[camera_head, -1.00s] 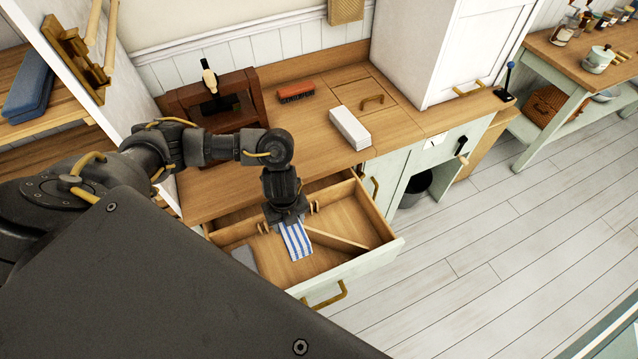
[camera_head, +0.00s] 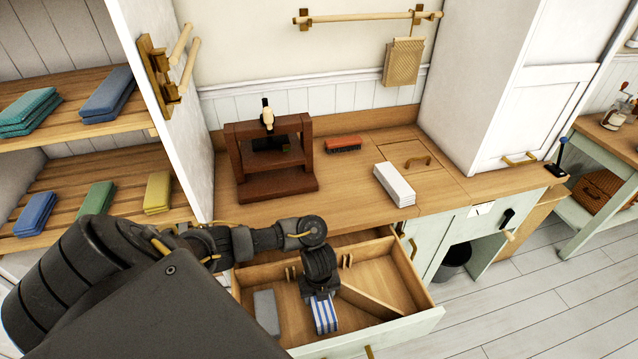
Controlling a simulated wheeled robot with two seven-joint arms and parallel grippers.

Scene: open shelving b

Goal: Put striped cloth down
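The blue-and-white striped cloth (camera_head: 324,316) is inside the open drawer (camera_head: 424,317), left of a slanted wooden divider (camera_head: 371,299). My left gripper (camera_head: 321,292) reaches down into the drawer, right at the cloth's far end. The gripper's body hides its fingertips and that end of the cloth, so I cannot tell whether the fingers grip it. The near part of the cloth shows clear of the gripper. My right gripper is not in view.
A grey block-like item (camera_head: 266,312) lies in the drawer's left part. On the counter above stand a wooden press (camera_head: 270,160), a red brush (camera_head: 343,144) and a white block (camera_head: 394,184). Shelves at left hold folded cloths (camera_head: 158,192). A tall white cabinet (camera_head: 500,80) stands at right.

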